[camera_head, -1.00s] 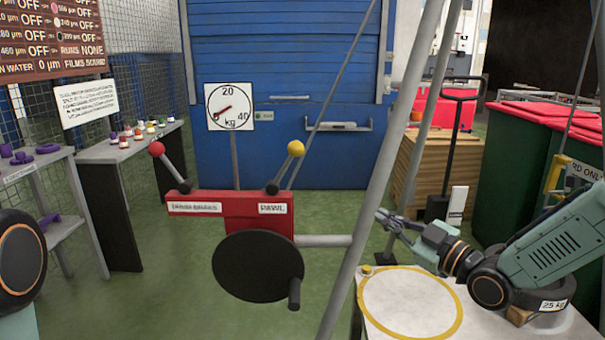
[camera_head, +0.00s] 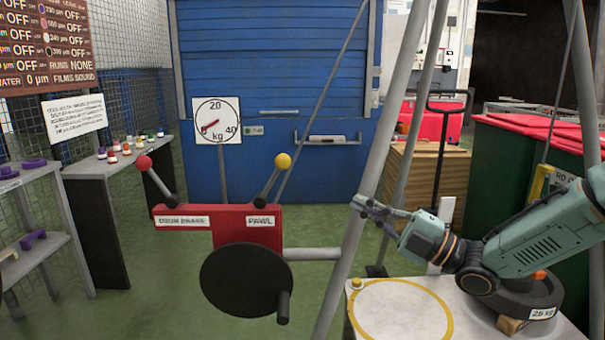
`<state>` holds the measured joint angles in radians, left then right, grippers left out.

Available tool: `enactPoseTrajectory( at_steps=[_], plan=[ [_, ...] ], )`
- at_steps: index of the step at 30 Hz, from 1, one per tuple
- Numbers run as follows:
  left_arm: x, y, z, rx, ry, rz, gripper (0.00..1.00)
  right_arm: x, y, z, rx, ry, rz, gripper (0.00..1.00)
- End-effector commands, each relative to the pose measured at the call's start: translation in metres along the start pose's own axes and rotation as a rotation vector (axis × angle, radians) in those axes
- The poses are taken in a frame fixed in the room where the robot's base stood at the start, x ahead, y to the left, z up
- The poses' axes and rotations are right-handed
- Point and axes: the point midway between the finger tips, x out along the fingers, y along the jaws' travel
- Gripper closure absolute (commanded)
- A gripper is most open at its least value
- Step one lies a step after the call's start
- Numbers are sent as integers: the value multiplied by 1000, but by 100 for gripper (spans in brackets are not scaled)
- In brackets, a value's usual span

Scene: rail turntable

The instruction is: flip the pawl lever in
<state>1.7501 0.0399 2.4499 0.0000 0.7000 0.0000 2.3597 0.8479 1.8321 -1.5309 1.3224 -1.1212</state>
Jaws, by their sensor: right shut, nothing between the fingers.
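The pawl lever (camera_head: 271,181) is a grey rod with a yellow ball knob (camera_head: 283,160). It leans up and to the right from the PAWL label on the red winch box (camera_head: 232,228). The drum brake lever (camera_head: 157,181), with a red knob, leans up and to the left at the box's other end. My right gripper (camera_head: 361,203) is shut and empty, at the right of the box and apart from the lever, in front of or beside a grey frame leg. My left gripper is not in view.
A black crank disc (camera_head: 246,284) with a handle hangs below the box. Slanting grey frame legs (camera_head: 372,180) stand between the lever and my right arm.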

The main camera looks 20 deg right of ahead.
Motion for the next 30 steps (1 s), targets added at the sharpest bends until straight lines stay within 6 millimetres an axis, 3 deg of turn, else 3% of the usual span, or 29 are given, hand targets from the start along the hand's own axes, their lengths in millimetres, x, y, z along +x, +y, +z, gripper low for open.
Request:
enactPoseTrajectory(
  at_steps=[5, 30],
  plan=[
    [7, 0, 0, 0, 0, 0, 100, 15, -2, -1, -2, 5, -4, 100],
    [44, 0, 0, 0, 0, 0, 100, 130, -2, -1, 0, 4, -2, 100]
  ],
)
